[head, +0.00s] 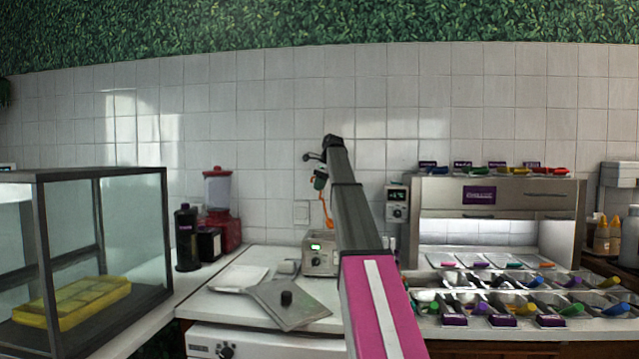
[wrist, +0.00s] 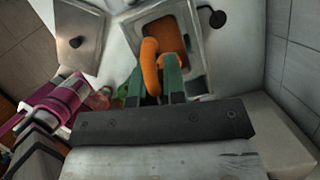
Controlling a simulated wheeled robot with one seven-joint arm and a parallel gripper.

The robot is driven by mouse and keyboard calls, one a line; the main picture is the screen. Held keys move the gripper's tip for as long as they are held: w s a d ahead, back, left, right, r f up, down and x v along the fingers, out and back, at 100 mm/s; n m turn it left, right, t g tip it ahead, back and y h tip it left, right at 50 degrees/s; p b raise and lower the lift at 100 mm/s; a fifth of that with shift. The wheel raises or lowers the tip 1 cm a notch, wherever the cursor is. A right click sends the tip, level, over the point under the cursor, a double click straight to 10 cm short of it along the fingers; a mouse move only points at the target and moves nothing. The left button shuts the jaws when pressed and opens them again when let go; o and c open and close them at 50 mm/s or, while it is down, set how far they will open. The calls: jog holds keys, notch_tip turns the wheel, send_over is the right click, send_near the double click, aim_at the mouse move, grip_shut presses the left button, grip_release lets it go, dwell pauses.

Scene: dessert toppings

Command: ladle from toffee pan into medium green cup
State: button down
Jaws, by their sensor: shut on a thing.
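My gripper (head: 321,180) is high at the back counter, in front of the tiled wall. It is shut on an orange ladle handle (wrist: 150,68), which stands out from between the green fingers in the wrist view. The handle also hangs below the gripper in the head view (head: 327,212). The toffee pan (wrist: 196,80) is a square steel pan with brown toffee inside; the ladle is over it in the wrist view, and its bowl is hidden. The pan's steel warmer (head: 320,264) has a green display in the head view. I cannot make out a medium green cup.
A steel lid (head: 308,308) with a black knob lies on the counter in front of the warmer. A red blender (head: 222,205) and a glass case (head: 150,230) stand left. A topping station (head: 497,205) with several colored scoops stands right.

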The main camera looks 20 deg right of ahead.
jog(key=shift+s+d+f, duration=0.25)
jog(key=shift+d+f, duration=0.1)
jog(key=shift+f, duration=1.15)
jog(key=shift+s+d+f, duration=0.25)
jog(key=shift+d+f, duration=0.1)
jog(key=shift+f, duration=1.15)
jog(key=shift+s+d+f, duration=0.25)
jog(key=shift+d+f, duration=0.1)
jog(key=shift+f, duration=1.15)
jog(key=shift+w+a+f+g+h, duration=0.65)
jog(key=shift+a+f+h, duration=0.3)
jog(key=shift+f, duration=0.05)
jog(key=shift+w+a+f+g+h, duration=0.7)
jog(key=shift+a+f+h, duration=0.25)
jog(key=shift+a+h, duration=0.05)
jog(key=shift+w+a+f+g+h, duration=0.65)
jog(key=shift+a+f+h, duration=0.3)
jog(key=shift+f, duration=0.05)
